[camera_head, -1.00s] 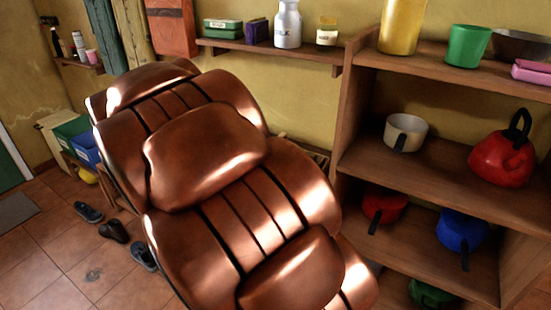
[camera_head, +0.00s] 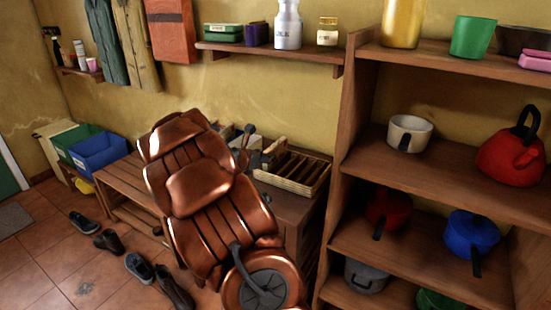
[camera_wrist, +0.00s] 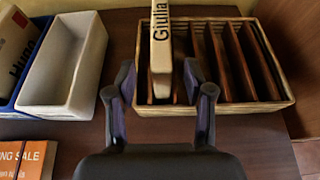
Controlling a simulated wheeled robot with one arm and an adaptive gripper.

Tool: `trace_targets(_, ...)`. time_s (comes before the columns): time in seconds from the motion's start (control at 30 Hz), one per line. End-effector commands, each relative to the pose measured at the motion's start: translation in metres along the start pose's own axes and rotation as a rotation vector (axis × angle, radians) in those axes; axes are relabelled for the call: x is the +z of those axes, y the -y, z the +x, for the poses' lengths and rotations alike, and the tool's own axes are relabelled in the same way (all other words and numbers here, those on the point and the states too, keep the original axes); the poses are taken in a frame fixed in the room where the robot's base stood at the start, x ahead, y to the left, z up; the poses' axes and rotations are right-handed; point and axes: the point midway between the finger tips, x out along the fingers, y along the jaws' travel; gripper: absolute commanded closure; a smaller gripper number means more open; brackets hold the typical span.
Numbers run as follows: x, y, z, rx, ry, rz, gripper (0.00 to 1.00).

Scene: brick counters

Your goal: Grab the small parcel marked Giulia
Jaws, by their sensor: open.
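The small parcel marked Giulia (camera_wrist: 161,52) is a narrow cream block with dark lettering on the side facing me in the wrist view. It stands upright at the left part of a slotted wooden rack (camera_wrist: 238,106); its lower end is hard to make out. My gripper (camera_wrist: 160,80) is open, with one dark finger on each side of the parcel in the picture. I cannot tell whether the fingers touch it. In the head view the rack (camera_head: 318,185) sits on a wooden bench, and my copper arm hides much of the area beside it.
Left of the rack in the wrist view are an empty pale bin (camera_wrist: 63,108) and a blue bin holding a parcel marked Hugo (camera_wrist: 17,55). An orange sale card (camera_wrist: 25,160) lies in front. A tall shelf (camera_head: 350,130) with pots stands right of the bench (camera_head: 125,185).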

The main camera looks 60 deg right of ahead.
Motion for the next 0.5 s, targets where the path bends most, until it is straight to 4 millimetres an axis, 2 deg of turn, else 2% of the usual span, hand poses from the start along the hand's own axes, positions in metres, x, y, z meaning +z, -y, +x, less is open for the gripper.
trace_targets(0.27,-0.003,0.001,0.023,-0.001,-0.001,0.001,0.48)
trace_targets(0.5,-0.009,0.002,0.053,-0.003,-0.003,0.003,0.48)
